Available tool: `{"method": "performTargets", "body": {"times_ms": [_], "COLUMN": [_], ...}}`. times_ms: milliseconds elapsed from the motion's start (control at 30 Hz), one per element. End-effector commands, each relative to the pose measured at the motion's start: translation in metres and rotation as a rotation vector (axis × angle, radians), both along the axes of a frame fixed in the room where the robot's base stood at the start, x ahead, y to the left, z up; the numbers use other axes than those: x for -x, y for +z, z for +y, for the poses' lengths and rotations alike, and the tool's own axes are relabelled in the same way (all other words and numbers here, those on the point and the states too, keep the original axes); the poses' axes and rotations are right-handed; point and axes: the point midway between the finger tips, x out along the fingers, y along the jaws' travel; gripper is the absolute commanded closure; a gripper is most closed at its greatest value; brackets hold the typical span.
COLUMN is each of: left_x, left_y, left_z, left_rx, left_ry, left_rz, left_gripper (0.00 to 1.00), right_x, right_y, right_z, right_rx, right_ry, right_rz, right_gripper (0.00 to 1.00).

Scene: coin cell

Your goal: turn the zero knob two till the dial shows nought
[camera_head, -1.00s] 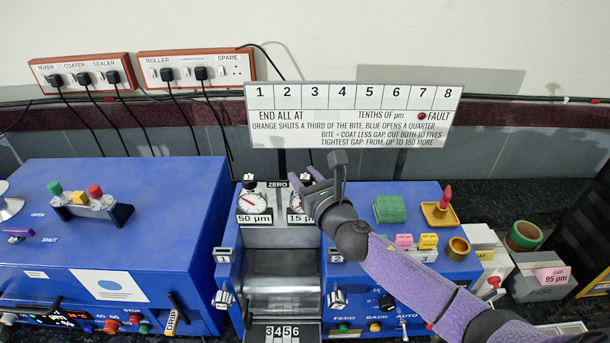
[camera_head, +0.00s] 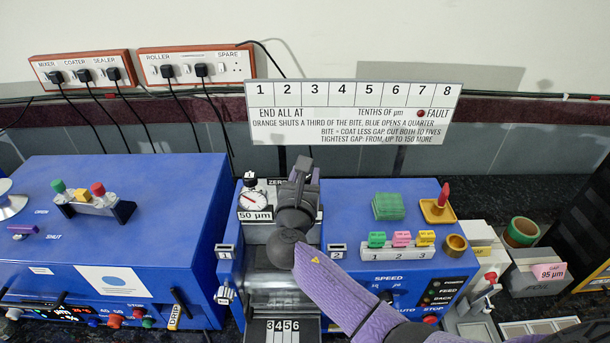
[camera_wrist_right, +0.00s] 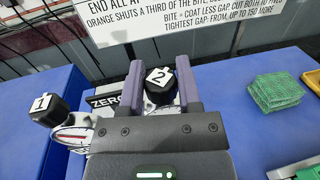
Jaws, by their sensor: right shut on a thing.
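Dial two's needle cannot be seen. My left gripper is not in view.
The roller machine (camera_head: 390,275) carries a green stack (camera_head: 388,206), coloured tags (camera_head: 400,238) and a brass ring (camera_head: 455,247). A blue machine (camera_head: 110,240) stands at left. A sign board (camera_head: 352,112) stands close behind the gripper.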

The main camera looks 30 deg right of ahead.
Motion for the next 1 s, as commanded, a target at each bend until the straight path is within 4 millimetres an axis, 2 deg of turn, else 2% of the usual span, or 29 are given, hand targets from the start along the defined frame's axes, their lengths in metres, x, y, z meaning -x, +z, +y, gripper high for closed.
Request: {"method": "performTargets", "body": {"times_ms": [533, 567, 700, 1000], "left_x": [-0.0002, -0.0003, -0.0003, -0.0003], "left_y": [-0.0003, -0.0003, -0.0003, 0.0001], "left_z": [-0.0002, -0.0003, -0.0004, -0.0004], "left_rx": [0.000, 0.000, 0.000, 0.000], "left_ry": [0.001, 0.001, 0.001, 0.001], "left_rz": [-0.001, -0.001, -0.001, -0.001], "left_gripper": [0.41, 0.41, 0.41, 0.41], "right_x": [0.0000, 0.0000, 0.0001, 0.0023], "right_y": [-0.0004, -0.0003, -0.0003, -0.0003], "right_z": [0.0000, 0.0000, -0.0001, 0.0019], "right_rx": [0.000, 0.000, 0.000, -0.001], "right_ry": [-0.025, -0.025, -0.025, -0.024], "right_rz": [0.001, 0.001, 0.001, 0.001], "right_gripper": [1.00, 0.53, 0.23, 0.22]}}
